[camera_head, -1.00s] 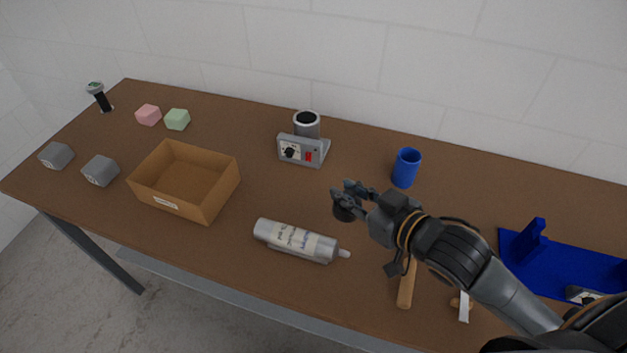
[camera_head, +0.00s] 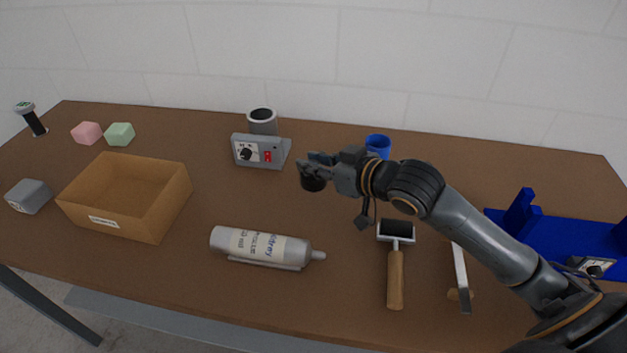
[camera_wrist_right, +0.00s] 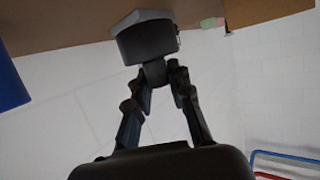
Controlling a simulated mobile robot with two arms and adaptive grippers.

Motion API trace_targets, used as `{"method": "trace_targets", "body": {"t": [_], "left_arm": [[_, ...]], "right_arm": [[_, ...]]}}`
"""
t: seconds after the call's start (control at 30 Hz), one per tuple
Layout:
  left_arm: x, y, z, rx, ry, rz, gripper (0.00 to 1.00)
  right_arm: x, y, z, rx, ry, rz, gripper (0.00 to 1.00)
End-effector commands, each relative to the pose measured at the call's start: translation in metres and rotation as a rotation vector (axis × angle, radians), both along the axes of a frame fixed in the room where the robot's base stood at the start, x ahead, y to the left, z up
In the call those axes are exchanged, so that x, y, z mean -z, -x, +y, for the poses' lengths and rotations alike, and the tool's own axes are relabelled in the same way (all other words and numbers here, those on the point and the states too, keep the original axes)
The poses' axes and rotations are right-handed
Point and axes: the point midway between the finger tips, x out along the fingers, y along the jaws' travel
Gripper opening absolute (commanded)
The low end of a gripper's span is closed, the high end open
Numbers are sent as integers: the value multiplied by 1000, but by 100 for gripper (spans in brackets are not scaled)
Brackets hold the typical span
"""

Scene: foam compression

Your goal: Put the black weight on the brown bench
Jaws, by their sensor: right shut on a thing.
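The black weight (camera_head: 313,184) is a short dark cylinder. My right gripper (camera_head: 318,162) is shut on its top and holds it upright in the head view, over the middle of the brown bench (camera_head: 350,275). In the right wrist view, the weight (camera_wrist_right: 148,43) hangs from the fingertips of my right gripper (camera_wrist_right: 160,76) by a narrow neck. The bench (camera_wrist_right: 60,25) shows along the top of that view. I cannot tell the exact gap between the weight and the bench. My left gripper is not in view.
A grey device (camera_head: 262,152) stands behind the weight, and a blue cup (camera_head: 378,146) behind my arm. A silver tube (camera_head: 262,246), roller (camera_head: 396,270) and cardboard box (camera_head: 120,213) lie around. A blue stand (camera_head: 580,235) is at right. Bench between tube and device is clear.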

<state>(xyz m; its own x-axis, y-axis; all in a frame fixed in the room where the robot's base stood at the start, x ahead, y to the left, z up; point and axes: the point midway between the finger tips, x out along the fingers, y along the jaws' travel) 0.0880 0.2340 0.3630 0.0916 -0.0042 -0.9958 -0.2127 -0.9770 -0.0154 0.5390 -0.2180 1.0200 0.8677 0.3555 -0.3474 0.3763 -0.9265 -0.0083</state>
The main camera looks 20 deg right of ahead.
Motion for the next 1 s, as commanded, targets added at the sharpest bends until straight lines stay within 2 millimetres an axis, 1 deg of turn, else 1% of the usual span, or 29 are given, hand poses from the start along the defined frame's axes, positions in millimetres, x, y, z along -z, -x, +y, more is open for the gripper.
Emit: {"method": "trace_targets", "body": {"t": [0.03,0.13,0.37,0.5,0.6,0.97,1.0], "left_arm": [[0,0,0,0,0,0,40],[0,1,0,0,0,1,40],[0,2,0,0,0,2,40],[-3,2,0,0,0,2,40],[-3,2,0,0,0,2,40],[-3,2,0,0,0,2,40],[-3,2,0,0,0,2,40]], "right_arm": [[5,-7,-3,2,-3,-4,0],[16,-15,-6,0,-3,-6,0],[31,-27,-11,1,-2,-7,0],[51,-25,-10,-1,-3,-5,0],[59,-25,-10,-1,-3,-7,0],[62,-25,-10,-2,-1,-9,0],[65,-25,-10,-1,1,-3,24]]}}
